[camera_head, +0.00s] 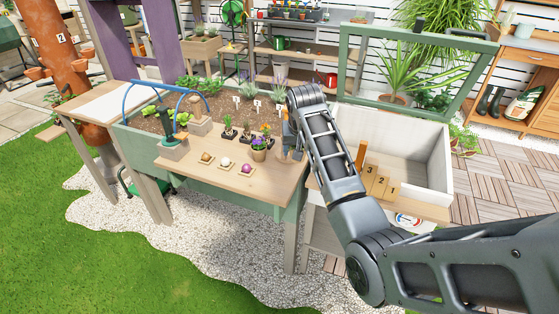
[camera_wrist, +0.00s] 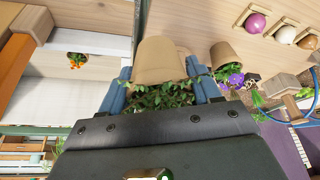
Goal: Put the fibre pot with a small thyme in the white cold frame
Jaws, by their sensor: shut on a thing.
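In the wrist view, my gripper (camera_wrist: 164,95) has its blue fingers shut on a tan fibre pot (camera_wrist: 158,60) with small green leaves (camera_wrist: 155,96), the thyme, on the gripper side. In the head view, my gripper (camera_head: 293,145) is over the right end of the potting table, and the pot is mostly hidden there. The white cold frame (camera_head: 435,165) stands to the right, its green-framed lid (camera_head: 345,70) raised. In the wrist view its inside (camera_wrist: 85,25) shows at the left, with a small orange-flowered plant (camera_wrist: 77,61).
A pot with purple flowers (camera_head: 259,153) stands on the table (camera_head: 225,175) left of my gripper, near several small plants and three coloured bulbs on squares. My arm crosses in front of the cold frame's left side.

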